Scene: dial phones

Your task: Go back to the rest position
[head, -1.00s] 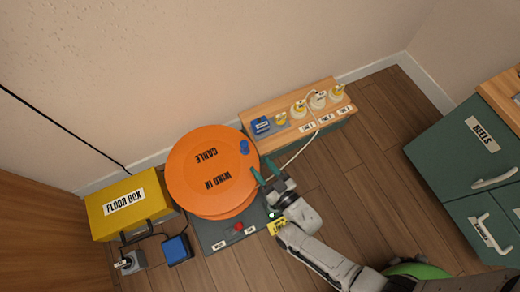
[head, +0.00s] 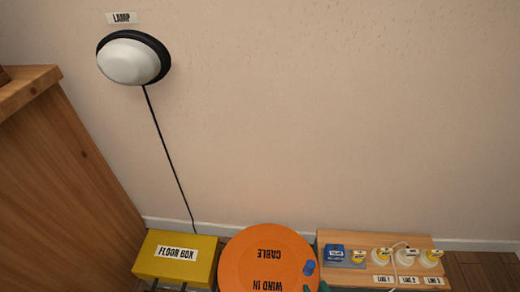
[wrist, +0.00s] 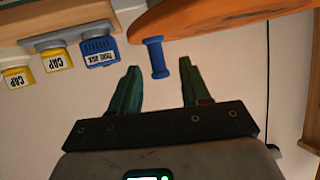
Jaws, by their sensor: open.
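My gripper (wrist: 159,68) is open and empty in the wrist view, its two green fingers apart. The blue knob (wrist: 157,57) of the orange cable reel (wrist: 200,17) shows just beyond and between the fingertips; I cannot tell the exact gap. The rest of my arm is hidden below the head view.
A yellow floor box (head: 175,257) stands left of the reel. A wooden shelf (head: 345,281) with caps and plugs is to the right. A wall lamp (head: 133,60) hangs upper left with its cord running down. The wall above the reel is bare.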

